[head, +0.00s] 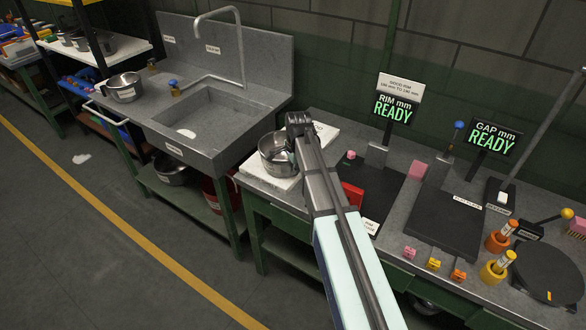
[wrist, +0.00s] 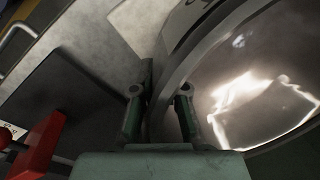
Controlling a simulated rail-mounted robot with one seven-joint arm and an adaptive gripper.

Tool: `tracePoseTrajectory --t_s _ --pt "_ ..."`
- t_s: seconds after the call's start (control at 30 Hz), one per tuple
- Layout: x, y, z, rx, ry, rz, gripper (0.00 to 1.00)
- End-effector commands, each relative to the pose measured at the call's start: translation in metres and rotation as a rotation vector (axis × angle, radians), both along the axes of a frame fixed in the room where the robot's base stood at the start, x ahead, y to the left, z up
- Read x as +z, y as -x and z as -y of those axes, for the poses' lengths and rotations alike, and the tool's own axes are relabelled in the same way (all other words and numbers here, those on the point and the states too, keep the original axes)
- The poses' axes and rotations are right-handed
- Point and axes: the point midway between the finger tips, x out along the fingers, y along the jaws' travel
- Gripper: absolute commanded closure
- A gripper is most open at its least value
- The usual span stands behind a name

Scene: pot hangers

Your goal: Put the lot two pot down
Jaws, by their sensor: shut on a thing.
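A shiny metal pot (head: 275,157) is at the left end of the workbench, over a white board. My gripper (head: 293,145) is at the pot's right side. In the wrist view the pot (wrist: 262,85) fills the right side, and its wall passes between the two fingers of my gripper (wrist: 160,105), which is shut on it. I cannot tell whether the pot's base touches the board. The lot label is not readable, so I cannot tell which lot this pot is. Another metal pot (head: 121,88) stands on the counter left of the sink.
The white board (head: 262,181) lies at the bench's left end. Right of it are a dark plate with a red block (head: 352,195), a flat dark plate (head: 445,222), two READY displays (head: 393,108) (head: 493,139) and several small coloured blocks. The sink (head: 200,115) is to the left.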

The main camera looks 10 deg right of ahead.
Motion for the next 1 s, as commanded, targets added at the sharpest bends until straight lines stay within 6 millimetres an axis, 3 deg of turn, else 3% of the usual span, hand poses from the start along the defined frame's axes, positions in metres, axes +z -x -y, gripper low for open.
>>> tracePoseTrajectory --t_s 0.07,0.1,0.13,0.17,0.63,1.0 --pt "-0.002 0.000 0.000 0.000 0.000 0.002 1.00" --pt "-0.002 0.000 0.000 0.000 0.000 0.000 0.77" --pt "-0.002 0.000 0.000 0.000 0.000 0.000 0.66" --pt "-0.002 0.000 0.000 0.000 0.000 0.000 0.62" --pt "0.007 0.001 0.000 0.000 0.000 0.001 0.62" --pt "0.064 0.009 0.002 0.000 0.000 0.003 0.62"
